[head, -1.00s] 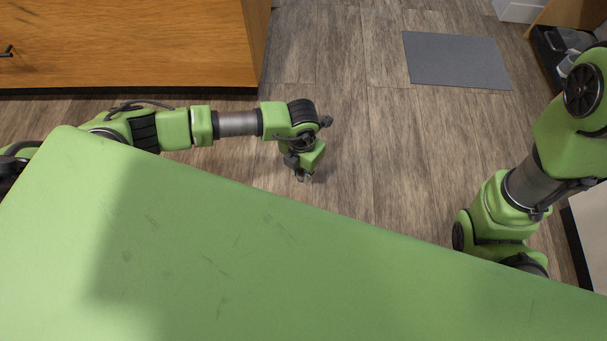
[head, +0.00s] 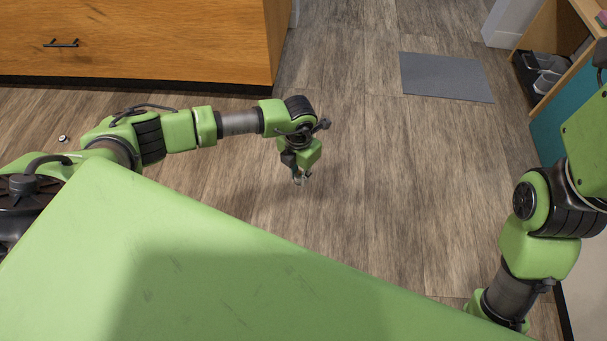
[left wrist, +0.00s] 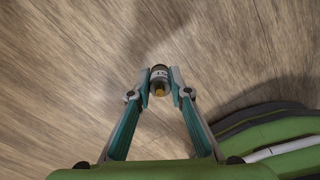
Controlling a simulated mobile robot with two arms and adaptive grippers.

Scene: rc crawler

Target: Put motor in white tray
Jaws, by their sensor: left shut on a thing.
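In the left wrist view, the motor (left wrist: 160,80), a small dark and silver cylinder with a brass-coloured end, is held between the fingertips of my left gripper (left wrist: 160,86). The gripper is shut on it, above the bare wooden floor. In the head view my left gripper (head: 300,179) hangs over the floor near the middle; the motor is too small to make out clearly there. My right gripper is out of view; only its arm shows at the right. No white tray is clearly visible.
A wooden cabinet (head: 150,45) with a black handle stands at the upper left. A grey mat (head: 446,78) lies on the floor. A wooden shelf unit (head: 575,75) holding grey containers stands at the right. A small object (head: 63,139) lies on the floor at left. The middle floor is clear.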

